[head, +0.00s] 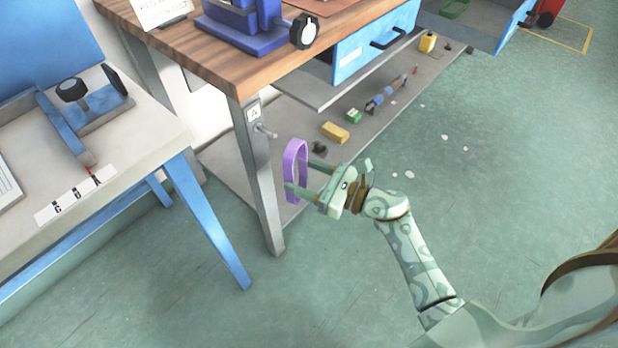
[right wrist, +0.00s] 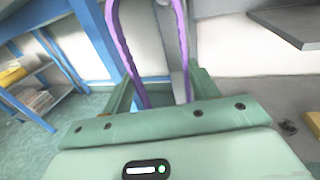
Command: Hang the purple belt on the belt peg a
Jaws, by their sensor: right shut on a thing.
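The purple belt (head: 294,172) is a closed upright loop in the head view, beside the table leg marked A. My right gripper (head: 303,175) is shut on the belt. In the right wrist view the belt (right wrist: 126,50) rises from between the fingers, with its upper part out of frame. Belt peg a (head: 266,131) sticks out from the leg just below the A label. The belt is to the right of the peg in the picture and appears apart from it. My left gripper is not in view.
The wooden workbench (head: 240,72) has an open blue drawer (head: 375,45) and a lower shelf (head: 228,160) with several small items. A second table with blue legs (head: 205,220) stands at left. The green floor (head: 500,200) at right is mostly clear.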

